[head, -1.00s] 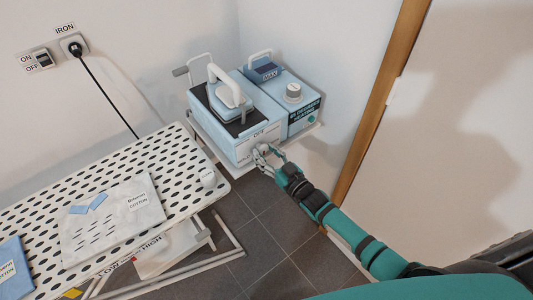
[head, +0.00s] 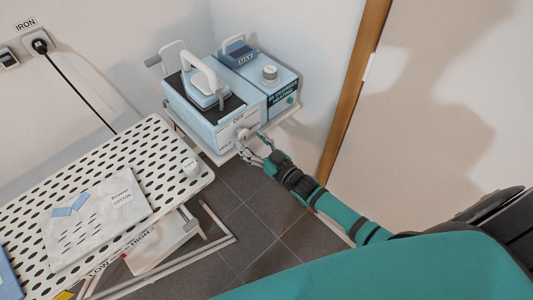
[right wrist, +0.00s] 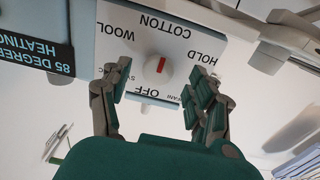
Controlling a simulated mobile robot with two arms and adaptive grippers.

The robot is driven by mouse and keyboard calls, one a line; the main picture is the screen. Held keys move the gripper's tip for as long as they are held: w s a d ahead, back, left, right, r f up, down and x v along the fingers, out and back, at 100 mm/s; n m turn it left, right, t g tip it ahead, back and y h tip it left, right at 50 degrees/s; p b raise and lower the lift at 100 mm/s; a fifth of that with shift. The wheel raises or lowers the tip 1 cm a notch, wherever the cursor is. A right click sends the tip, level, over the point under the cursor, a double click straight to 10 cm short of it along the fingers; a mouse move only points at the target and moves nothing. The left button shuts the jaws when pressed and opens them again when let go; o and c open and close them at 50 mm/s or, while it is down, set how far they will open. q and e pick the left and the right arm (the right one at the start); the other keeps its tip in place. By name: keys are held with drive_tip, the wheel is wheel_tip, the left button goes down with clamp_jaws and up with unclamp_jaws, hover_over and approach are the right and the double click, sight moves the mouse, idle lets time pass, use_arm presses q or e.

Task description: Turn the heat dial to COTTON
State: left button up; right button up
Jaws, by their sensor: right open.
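The heat dial (right wrist: 156,69) is a round white knob with a red mark on the iron station's front panel (right wrist: 185,48). In the right wrist view the panel is upside down. The red mark points up and slightly right, toward the COTTON label (right wrist: 170,27). WOOL is at upper left, HOLD at right, and OFF below. The dial also shows small in the head view (head: 242,133). My right gripper (right wrist: 157,92) is open, its fingers on either side of the dial with gaps to it. In the head view it (head: 256,147) is just in front of the panel. My left gripper is not in view.
The iron (head: 203,85) sits on the blue station. A second blue unit (head: 277,88) with a white knob stands to its right. A perforated ironing board (head: 150,150) with a cloth (head: 90,215) is at left. A door frame (head: 350,95) is at right.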

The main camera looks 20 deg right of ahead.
drive_tip(key=v, duration=1)
drive_tip(key=s+d+f+m+g+h, duration=0.15)
drive_tip(key=s+f, duration=0.25)
drive_tip(key=f, duration=0.5)
drive_tip(key=s+d+f+g+h, duration=0.1)
drive_tip(key=s+f+g+h, duration=0.2)
drive_tip(key=f, duration=0.5)
drive_tip(key=s+d+f+g, duration=0.25)
drive_tip(key=s+f, duration=0.25)
drive_tip(key=f, duration=0.4)
drive_tip(key=s+a+f+g+h, duration=0.1)
drive_tip(key=s+f+g, duration=0.3)
drive_tip(key=s, duration=0.9)
drive_tip(key=s+a+f+g, duration=0.1)
drive_tip(key=s+f+g, duration=0.4)
drive_tip(key=s+f, duration=0.6)
drive_tip(key=s, duration=0.3)
drive_tip(key=shift+a+h, duration=0.35)
drive_tip(key=shift+a, duration=0.05)
